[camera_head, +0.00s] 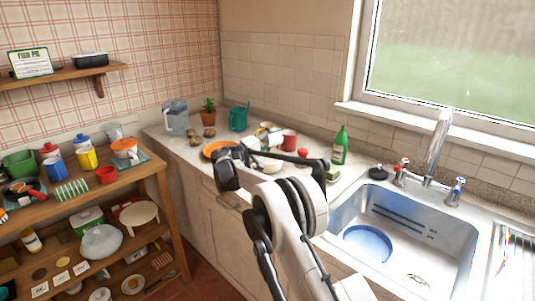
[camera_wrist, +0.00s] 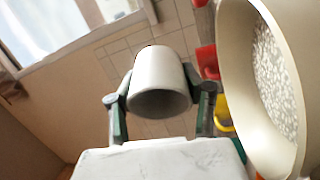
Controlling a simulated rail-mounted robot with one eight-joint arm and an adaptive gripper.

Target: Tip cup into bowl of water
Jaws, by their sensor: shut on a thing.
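My gripper (camera_wrist: 158,82) is shut on a plain whitish-grey cup (camera_wrist: 158,66), with a finger on each side of it. The cup's dark open mouth faces the wrist camera, and its inside is too dark to show any contents. A large cream bowl (camera_wrist: 232,85) fills the right of the wrist view, with a speckled, glinting surface inside. The cup is apart from the bowl's rim in that picture. In the head view my arm reaches over the counter and its end hides much of the cup and bowl area.
A red mug (camera_head: 289,139), a green bottle (camera_head: 340,146) and an orange plate (camera_head: 219,149) stand on the counter around my gripper. The sink (camera_head: 410,235) is at right, a laden shelf at left.

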